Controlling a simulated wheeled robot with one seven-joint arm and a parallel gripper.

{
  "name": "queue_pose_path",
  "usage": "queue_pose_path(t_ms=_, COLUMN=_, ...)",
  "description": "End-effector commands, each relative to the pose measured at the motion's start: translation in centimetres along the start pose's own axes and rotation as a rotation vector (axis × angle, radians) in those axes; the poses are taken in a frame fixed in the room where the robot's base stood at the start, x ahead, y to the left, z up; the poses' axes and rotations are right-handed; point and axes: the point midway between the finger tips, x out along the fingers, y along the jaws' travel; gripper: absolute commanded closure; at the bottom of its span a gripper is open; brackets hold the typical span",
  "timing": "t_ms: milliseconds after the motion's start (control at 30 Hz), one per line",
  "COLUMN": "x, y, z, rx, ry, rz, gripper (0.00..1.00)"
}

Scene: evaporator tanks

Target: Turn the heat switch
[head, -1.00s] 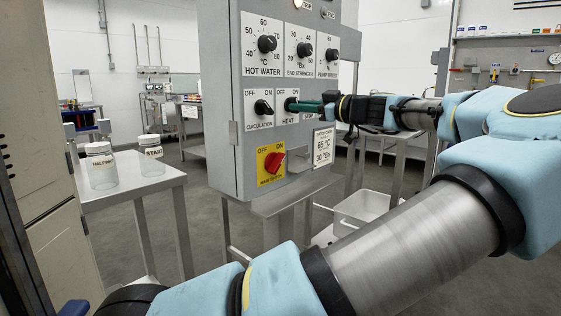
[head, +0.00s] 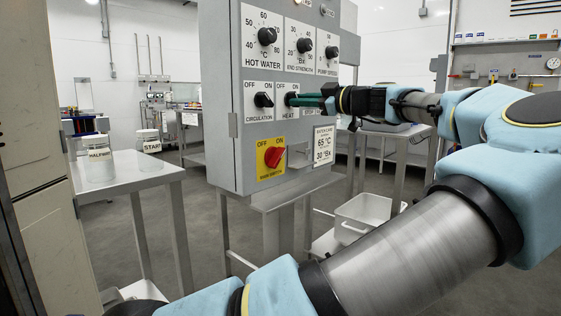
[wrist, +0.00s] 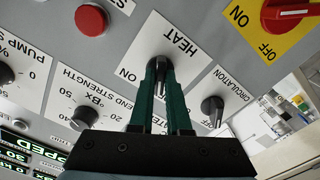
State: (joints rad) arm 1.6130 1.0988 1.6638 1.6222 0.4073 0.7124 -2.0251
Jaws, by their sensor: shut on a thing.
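The heat switch (head: 292,99) is a black knob on a white HEAT plate on the grey panel's front, right of the circulation switch. In the wrist view the heat switch (wrist: 158,62) sits between the tips of two green fingers, below the upside-down HEAT label. My gripper (wrist: 160,70) is shut on the switch. In the head view my gripper (head: 299,99) reaches in from the right, its fingertips at the switch. The fingers hide part of the knob and its plate, so I cannot tell which way it points.
The circulation switch (head: 263,100) is close on the left. Below is the red main switch (head: 274,156) on a yellow plate. A red button (wrist: 91,20) and dials surround the heat plate. Two labelled jars stand on a side table (head: 135,178) at left.

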Motion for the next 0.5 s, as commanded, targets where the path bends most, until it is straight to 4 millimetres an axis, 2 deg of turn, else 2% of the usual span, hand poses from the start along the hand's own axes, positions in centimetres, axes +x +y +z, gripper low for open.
queue_pose_path(t_ms=33, x=-0.07, y=-0.18, z=0.5, rx=-0.023, ry=0.0, rz=0.004, gripper=1.0)
queue_pose_path(t_ms=200, x=-0.07, y=-0.09, z=0.35, rx=-0.098, ry=0.0, rz=0.003, gripper=1.0)
queue_pose_path(t_ms=500, x=-0.08, y=0.07, z=0.09, rx=-0.111, ry=-0.001, rz=0.002, gripper=1.0)
